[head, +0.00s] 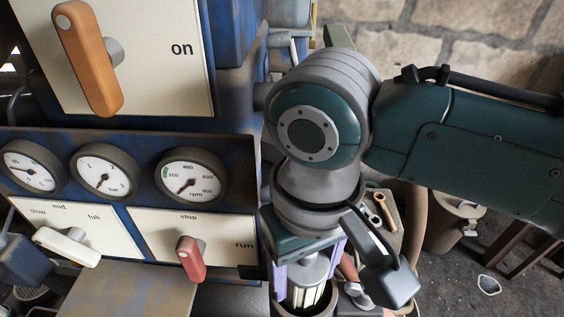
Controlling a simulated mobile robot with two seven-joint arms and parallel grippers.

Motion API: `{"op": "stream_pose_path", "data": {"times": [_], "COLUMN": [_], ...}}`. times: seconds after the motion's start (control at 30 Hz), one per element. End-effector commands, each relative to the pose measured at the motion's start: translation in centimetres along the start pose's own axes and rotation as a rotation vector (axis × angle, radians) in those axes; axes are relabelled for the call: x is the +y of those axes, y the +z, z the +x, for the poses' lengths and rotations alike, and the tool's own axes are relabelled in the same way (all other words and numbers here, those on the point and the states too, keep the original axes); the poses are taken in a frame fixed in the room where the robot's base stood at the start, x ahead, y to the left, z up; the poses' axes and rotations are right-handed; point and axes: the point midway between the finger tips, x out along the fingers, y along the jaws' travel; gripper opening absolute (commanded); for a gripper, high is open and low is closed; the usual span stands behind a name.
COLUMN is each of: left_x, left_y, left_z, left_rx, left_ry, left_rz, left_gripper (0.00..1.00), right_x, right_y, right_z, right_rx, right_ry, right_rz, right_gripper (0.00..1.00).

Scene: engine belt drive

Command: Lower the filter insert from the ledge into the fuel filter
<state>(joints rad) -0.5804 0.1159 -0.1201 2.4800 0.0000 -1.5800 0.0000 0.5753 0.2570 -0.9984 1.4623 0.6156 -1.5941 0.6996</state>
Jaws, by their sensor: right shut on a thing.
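My right gripper (307,272) points downward at the lower middle, with its lavender fingers on either side of the filter insert. It is shut on the filter insert (308,291), a grey-topped cylinder with pale pleats, held roughly upright. A dark round rim (331,303), which looks like the fuel filter's bowl, shows around and below the insert at the bottom edge. The insert's lower end is hidden, so I cannot tell how deep it sits. My left gripper is not in view.
The blue engine panel on the left carries gauges (191,176), an orange lever (87,55), a white lever (67,246) and a red lever (189,259). A tan flat surface (130,291) lies below. Tools (384,211) lie right of my wrist.

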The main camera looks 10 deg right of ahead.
Motion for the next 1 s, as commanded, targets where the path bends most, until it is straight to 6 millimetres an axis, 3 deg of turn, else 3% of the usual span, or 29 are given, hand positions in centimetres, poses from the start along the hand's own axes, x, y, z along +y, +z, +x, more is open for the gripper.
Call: {"op": "stream_pose_path", "data": {"times": [0.03, 0.17, 0.2, 0.5, 0.67, 1.0], "left_x": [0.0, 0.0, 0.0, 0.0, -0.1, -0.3], "left_y": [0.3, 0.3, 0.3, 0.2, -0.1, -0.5], "left_z": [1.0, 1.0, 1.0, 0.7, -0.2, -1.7], "left_rx": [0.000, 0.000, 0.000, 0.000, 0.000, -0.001], "left_ry": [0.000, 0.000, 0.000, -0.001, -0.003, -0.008], "left_rz": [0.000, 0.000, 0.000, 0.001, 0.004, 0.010], "left_gripper": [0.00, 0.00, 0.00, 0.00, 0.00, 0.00], "right_x": [2.0, 2.0, 2.0, 2.0, 1.9, 1.6], "right_y": [0.4, 0.4, 0.4, 0.4, 0.2, -0.1], "right_z": [5.6, 5.6, 5.6, 4.8, 1.8, -6.8], "right_rx": [-0.001, -0.001, -0.001, 0.000, 0.002, 0.004], "right_ry": [0.017, 0.016, 0.016, 0.016, 0.018, 0.019], "right_rz": [0.086, 0.089, 0.089, 0.086, 0.071, 0.025], "right_gripper": [0.02, 0.02, 0.64, 0.98, 0.98, 0.98]}}
